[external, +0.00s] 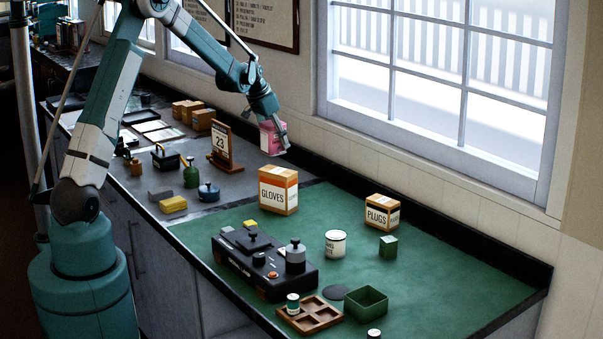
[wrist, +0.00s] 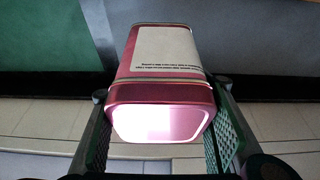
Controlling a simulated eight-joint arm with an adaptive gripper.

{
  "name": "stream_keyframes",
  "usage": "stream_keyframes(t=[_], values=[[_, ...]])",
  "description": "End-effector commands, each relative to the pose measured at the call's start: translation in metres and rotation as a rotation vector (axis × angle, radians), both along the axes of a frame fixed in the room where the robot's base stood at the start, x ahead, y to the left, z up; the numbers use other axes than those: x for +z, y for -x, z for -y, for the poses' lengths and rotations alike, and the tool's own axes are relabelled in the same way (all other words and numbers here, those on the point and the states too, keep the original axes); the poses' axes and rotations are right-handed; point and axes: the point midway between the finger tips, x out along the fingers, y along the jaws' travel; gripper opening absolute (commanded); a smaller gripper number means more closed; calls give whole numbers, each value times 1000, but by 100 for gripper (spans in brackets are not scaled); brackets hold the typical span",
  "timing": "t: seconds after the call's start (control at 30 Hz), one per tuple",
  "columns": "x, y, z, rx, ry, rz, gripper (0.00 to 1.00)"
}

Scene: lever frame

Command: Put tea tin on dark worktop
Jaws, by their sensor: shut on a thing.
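The pink tea tin (external: 271,138) is held in my gripper (external: 275,133), up in the air near the window wall, behind the gloves box. In the wrist view the tin (wrist: 165,80) shows its pink side, a pale label and a bright end, between the two green ribbed fingers of my gripper (wrist: 162,135). The dark worktop (external: 235,187) is the grey-black section left of the green mat (external: 420,270). The tin appears clear of any surface.
The gloves box (external: 278,190) stands near the mat's left edge. A calendar stand (external: 222,147), a green bottle (external: 190,173), a dark blue pot (external: 209,192) and a yellow block (external: 173,204) are on the dark worktop. Bare room lies right of the calendar.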

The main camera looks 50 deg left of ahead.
Motion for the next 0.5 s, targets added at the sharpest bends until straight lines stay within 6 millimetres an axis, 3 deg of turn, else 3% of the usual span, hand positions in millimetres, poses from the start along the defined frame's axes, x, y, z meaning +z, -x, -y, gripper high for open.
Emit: stream_keyframes(t=[0.27,0.5], values=[[-5,0,0,0,0,0,31],[-33,0,0,0,0,0,31]])
